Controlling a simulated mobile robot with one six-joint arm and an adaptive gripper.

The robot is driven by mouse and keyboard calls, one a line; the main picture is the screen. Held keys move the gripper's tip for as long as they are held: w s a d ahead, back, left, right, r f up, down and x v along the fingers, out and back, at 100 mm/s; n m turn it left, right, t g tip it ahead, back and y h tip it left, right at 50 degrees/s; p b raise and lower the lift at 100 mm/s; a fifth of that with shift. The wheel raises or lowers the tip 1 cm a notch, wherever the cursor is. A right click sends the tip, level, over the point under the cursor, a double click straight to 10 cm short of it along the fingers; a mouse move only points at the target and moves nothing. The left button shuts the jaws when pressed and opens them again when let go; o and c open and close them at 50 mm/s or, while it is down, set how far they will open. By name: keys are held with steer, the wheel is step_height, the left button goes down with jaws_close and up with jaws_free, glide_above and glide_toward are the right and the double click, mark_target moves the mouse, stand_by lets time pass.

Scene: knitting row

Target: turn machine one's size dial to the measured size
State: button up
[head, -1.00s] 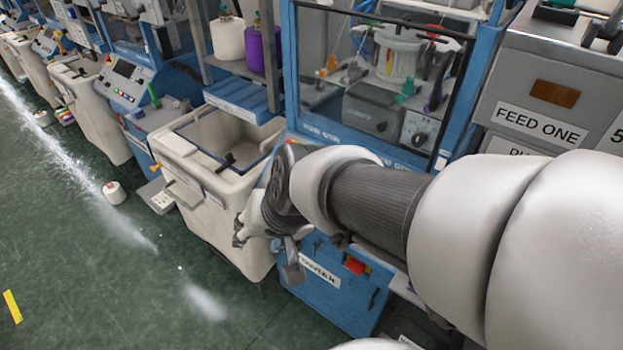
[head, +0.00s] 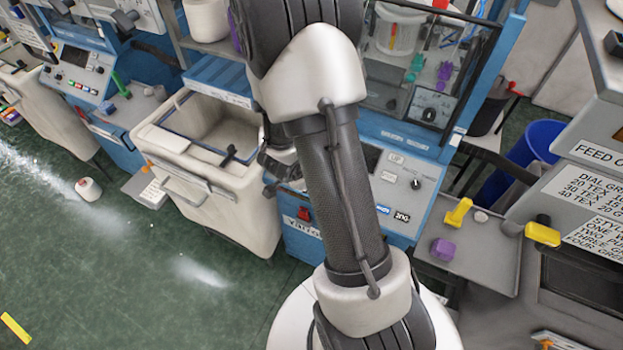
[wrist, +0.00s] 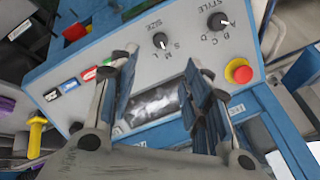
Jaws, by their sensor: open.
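In the wrist view a grey control panel carries the small black size dial (wrist: 160,41), with the letters S, M and L beside it. Its light pointer mark is too small to read surely. A second black dial, the style dial (wrist: 217,21), has A to D around it. My gripper (wrist: 162,72) is open and empty. Its two fingers reach over the panel on either side of a display window (wrist: 155,106), and the size dial shows beyond and between the fingertips, apart from them. In the head view my gripper (head: 272,165) is partly hidden behind my arm.
A red stop button (wrist: 239,72) on a yellow ring sits near the right finger. Coloured buttons (wrist: 89,74) line the panel's left. In the head view a cream bin (head: 205,190) stands left of the machine, and a tray (head: 470,250) with yellow and purple pieces lies right.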

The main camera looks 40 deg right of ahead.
steer(key=b+x, duration=0.3)
steer(key=x, duration=1.1)
steer(key=shift+w, duration=0.15)
steer(key=shift+c, duration=0.6)
jaws_close()
